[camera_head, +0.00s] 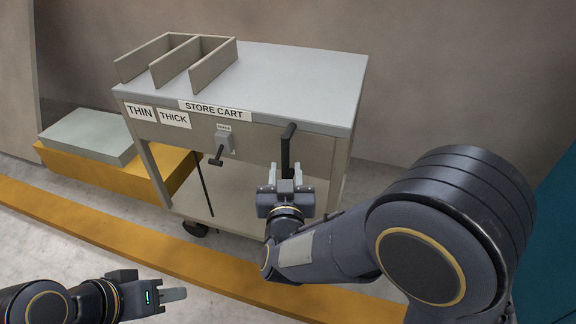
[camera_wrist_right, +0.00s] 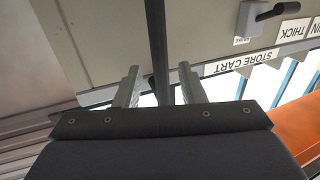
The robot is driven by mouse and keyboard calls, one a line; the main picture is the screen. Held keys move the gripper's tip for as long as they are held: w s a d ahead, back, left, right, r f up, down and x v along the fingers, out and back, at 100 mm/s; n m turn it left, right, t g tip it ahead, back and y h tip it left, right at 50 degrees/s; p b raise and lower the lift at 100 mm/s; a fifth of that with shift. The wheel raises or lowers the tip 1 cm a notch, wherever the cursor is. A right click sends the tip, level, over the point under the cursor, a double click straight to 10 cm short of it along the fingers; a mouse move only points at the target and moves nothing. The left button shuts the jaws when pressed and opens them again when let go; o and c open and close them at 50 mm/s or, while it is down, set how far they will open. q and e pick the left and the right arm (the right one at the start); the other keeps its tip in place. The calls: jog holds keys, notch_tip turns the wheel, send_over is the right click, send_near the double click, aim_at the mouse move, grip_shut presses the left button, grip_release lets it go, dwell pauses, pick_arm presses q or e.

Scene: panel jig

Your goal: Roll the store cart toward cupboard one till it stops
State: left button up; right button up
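The store cart (camera_head: 300,80) is a grey cart with a "STORE CART" label, standing against the wall in the head view. A black upright handle (camera_head: 287,145) is on its front right; it also shows in the right wrist view (camera_wrist_right: 157,45). My right gripper (camera_head: 285,177) is at the handle's lower part. Its two fingers (camera_wrist_right: 158,87) are apart, one on each side of the bar, with gaps visible. My left gripper (camera_head: 180,294) is low at the left, away from the cart, seen side-on. No cupboard can be identified by label.
A small box with a black lever (camera_head: 217,157) is on the cart's front. Dividers (camera_head: 190,60) stand on its top. A yellow block with a grey top (camera_head: 88,137) stands left of the cart. A yellow floor strip (camera_head: 110,235) runs in front. A teal surface (camera_head: 552,240) is at right.

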aim_at(285, 163)
jog(key=shift+w+b, duration=0.4)
jog(key=shift+w, duration=1.8)
grip_shut()
